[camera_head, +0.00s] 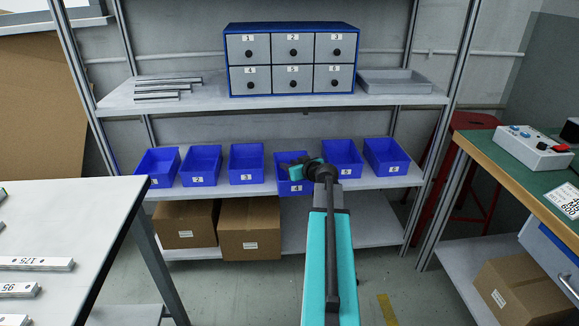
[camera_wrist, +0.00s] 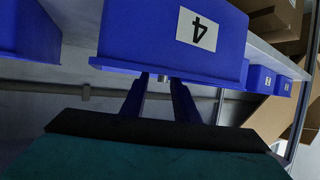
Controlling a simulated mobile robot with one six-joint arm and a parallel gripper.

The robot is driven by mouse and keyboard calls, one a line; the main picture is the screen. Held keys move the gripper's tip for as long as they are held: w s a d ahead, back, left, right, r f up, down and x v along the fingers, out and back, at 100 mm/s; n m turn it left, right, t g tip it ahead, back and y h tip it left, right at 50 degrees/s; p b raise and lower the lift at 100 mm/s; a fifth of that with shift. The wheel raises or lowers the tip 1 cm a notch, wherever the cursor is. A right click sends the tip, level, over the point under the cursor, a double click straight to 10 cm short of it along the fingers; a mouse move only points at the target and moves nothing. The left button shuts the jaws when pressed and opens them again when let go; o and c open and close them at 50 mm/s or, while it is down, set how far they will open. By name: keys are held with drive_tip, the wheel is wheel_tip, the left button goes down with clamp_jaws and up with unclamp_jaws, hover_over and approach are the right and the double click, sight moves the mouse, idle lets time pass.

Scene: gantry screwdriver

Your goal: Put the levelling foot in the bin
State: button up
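My gripper (camera_head: 289,164) reaches over blue bin 4 (camera_head: 296,188) on the middle shelf, near its rim. In the wrist view, the front of bin 4 (camera_wrist: 165,40) shows with its label upside down. My gripper's two dark fingers (camera_wrist: 160,92) run towards its rim with a gap between them, and their tips are hidden behind the rim. A small pale bit shows between the fingers at the rim, too small to identify. I cannot make out the levelling foot in either view. The inside of bin 4 is mostly hidden by my arm.
Blue bins 1 (camera_head: 158,168), 2 and 3 stand left of bin 4, and two more stand right (camera_head: 386,156). A drawer cabinet (camera_head: 290,26) and a grey tray (camera_head: 393,82) are on the shelf above. Cardboard boxes (camera_head: 249,228) sit below. A white table (camera_head: 70,225) is at left.

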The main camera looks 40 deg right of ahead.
drive_tip(key=shift+r, duration=0.15)
drive_tip(key=shift+r+p, duration=0.5)
drive_tip(key=shift+p, duration=0.35)
drive_tip(key=shift+s+r, duration=0.1)
drive_tip(key=shift+s, duration=0.05)
drive_tip(key=p+v, duration=0.1)
drive_tip(key=v, duration=1)
drive_tip(key=shift+s+p, duration=0.25)
drive_tip(key=shift+p, duration=0.05)
drive_tip(key=shift+a+r, duration=0.15)
